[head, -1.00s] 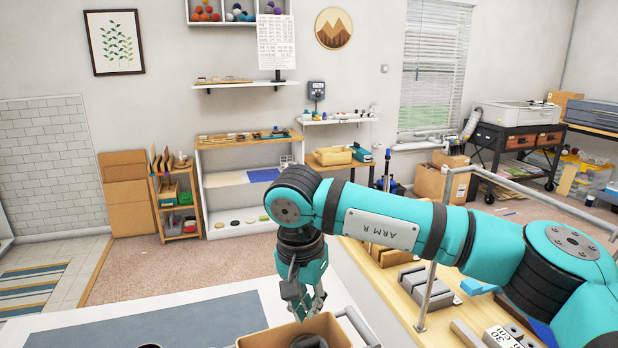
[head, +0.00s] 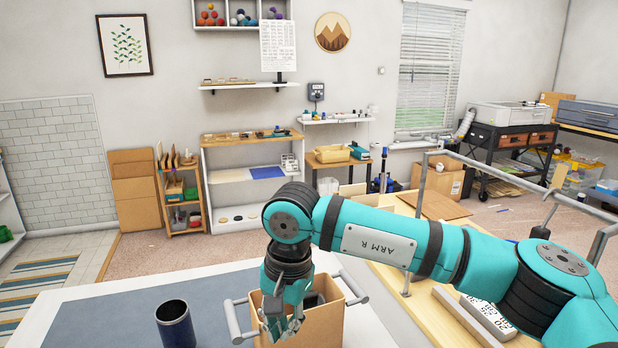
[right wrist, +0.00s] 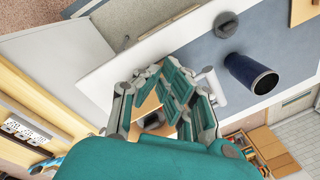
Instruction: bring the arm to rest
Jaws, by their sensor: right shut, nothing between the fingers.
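My right arm reaches in from the right in the head view. Its teal gripper (head: 283,328) points down over a tan box (head: 328,324) with grey side handles and hides part of it. In the right wrist view the fingers (right wrist: 166,100) are shut with nothing between them. The box shows only in part behind them, with a dark round thing (right wrist: 152,121) inside it. Whether the fingertips are above the rim or inside the box I cannot tell. My left gripper is in neither view.
A dark blue cup (head: 175,326) stands left of the box on a blue-grey mat (head: 110,322) on the white table (head: 75,290). A wooden bench (head: 412,300) with a metal rail (head: 420,215) lies to the right, under my arm. Shelves line the back wall.

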